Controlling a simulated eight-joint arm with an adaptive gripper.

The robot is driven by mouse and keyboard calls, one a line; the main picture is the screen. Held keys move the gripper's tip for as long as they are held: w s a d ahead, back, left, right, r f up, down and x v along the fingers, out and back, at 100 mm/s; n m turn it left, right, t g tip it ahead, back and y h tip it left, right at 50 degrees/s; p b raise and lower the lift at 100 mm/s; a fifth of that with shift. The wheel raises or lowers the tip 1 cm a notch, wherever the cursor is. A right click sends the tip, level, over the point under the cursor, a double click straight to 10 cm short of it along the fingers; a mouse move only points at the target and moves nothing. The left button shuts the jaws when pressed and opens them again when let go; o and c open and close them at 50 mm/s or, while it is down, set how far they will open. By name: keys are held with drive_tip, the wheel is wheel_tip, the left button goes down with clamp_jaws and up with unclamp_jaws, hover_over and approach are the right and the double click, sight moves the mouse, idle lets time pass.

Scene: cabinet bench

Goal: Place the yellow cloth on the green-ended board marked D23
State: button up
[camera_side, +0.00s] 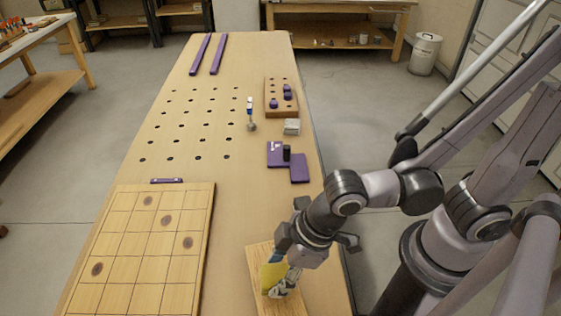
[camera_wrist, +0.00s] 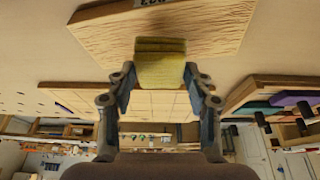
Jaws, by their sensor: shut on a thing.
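My gripper (camera_side: 280,270) is low over a light wooden board (camera_side: 258,255) at the front of the bench. It is shut on the folded yellow cloth (camera_side: 271,276). In the wrist view the yellow cloth (camera_wrist: 160,66) sits between the two fingertips, in front of the wooden board (camera_wrist: 100,30). A dark marking is cut off at the top edge of that view, so I cannot read it for sure. I see no green end on the board; my gripper and arm hide part of it. I cannot tell whether the cloth touches the board.
A gridded wooden panel (camera_side: 120,255) with several dark spots lies to the left. Farther back are purple blocks (camera_side: 299,168), a grey folded item (camera_side: 291,127), a pegged wooden block (camera_side: 281,110) and two purple bars (camera_side: 200,55). The bench strip between panel and board is clear.

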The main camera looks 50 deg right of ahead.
drive_tip(key=shift+f, duration=1.1)
drive_tip(key=shift+f, duration=0.15)
drive_tip(key=o, duration=1)
drive_tip(key=shift+c, duration=0.2)
drive_tip(key=shift+v, duration=6.05)
drive_tip(key=w+d+r+m+t+h, duration=0.1)
drive_tip(key=w+d+m, duration=0.3)
drive_tip(key=d, duration=0.6)
drive_tip(key=w+d+r+m+t+h, duration=0.1)
drive_tip(key=w+d+m, duration=0.4)
drive_tip(key=d, duration=0.5)
drive_tip(key=shift+w+d+r+t+h, duration=0.2)
drive_tip(key=shift+w+t+h, duration=0.4)
drive_tip(key=shift+w+t, duration=0.55)
drive_tip(key=shift+w, duration=0.1)
